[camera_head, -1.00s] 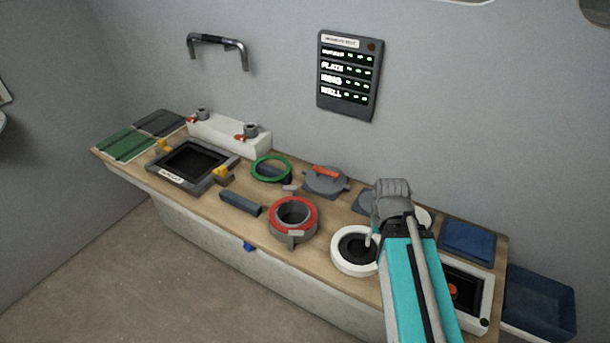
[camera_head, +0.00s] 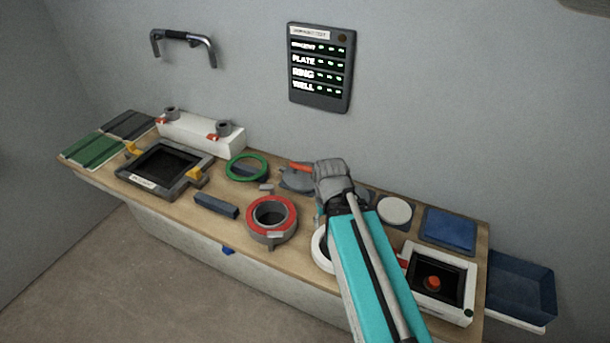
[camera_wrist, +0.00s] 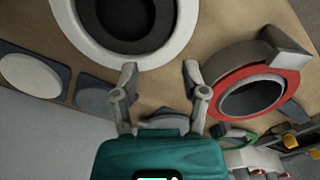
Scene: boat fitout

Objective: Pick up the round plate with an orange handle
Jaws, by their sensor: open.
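The round grey plate (camera_head: 294,182) lies on the wooden bench top, with its orange handle (camera_head: 300,167) across the top. My gripper (camera_head: 321,205) is just to the right of it and hides the plate's right part and the handle's end. In the wrist view my gripper (camera_wrist: 160,78) is open, with only bare wood between its fingers. A grey rounded edge shows just in front of the palm there; I cannot tell whether it is the plate. The orange handle does not show in the wrist view.
A red-topped ring (camera_head: 271,216) and a green ring (camera_head: 247,168) lie left of my gripper. A white ring (camera_wrist: 178,42) is close to the fingers. A white disc (camera_head: 394,211), a blue pad (camera_head: 450,228) and a blue bin (camera_head: 522,285) are to the right.

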